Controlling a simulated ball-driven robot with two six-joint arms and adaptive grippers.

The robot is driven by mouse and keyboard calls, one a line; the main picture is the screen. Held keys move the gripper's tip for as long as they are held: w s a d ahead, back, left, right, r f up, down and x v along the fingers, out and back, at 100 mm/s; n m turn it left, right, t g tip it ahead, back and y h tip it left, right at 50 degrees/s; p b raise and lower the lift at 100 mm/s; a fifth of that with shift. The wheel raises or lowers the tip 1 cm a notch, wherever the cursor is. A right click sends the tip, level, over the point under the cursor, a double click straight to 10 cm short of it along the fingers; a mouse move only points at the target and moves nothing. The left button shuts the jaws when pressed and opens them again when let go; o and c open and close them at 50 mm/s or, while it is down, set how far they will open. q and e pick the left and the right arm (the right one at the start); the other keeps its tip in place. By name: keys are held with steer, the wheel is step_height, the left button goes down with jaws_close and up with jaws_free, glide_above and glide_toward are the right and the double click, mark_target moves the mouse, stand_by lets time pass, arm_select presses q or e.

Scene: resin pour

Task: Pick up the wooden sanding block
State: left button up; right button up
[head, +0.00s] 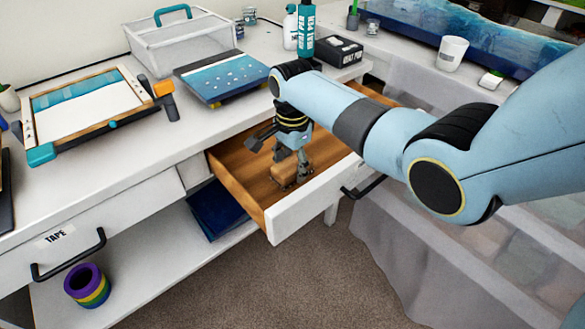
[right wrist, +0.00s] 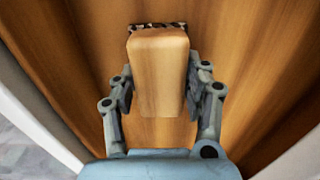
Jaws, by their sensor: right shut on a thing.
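The wooden sanding block (right wrist: 157,70) lies in the open drawer (head: 237,188), between the two fingers of my right gripper (right wrist: 160,90). In the right wrist view the fingers close on its two long sides. A dark patterned strip shows at its far end. In the head view the block (head: 279,176) is partly hidden behind my right gripper (head: 291,167), which reaches down into the drawer. I cannot tell whether the block touches the drawer floor. My left gripper is not in view.
The drawer's white front (head: 310,204) and side walls stand close around the gripper. On the bench above are a blue painted panel (head: 222,77), a clear bin (head: 183,42), a framed screen (head: 85,103) and a black box (head: 339,50). A tape roll (head: 87,286) sits on the lower shelf.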

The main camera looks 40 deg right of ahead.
mark_target(293, 163)
steer(key=shift+s+f, duration=0.1)
steer(key=shift+s, duration=0.05)
steer(key=shift+c, duration=1.2)
step_height(293, 163, up, 10)
steer(key=shift+r+p, duration=0.1)
steer(key=shift+p, duration=0.55)
steer(key=o, duration=0.6)
steer(key=c, duration=0.4)
steer(key=shift+c, duration=0.2)
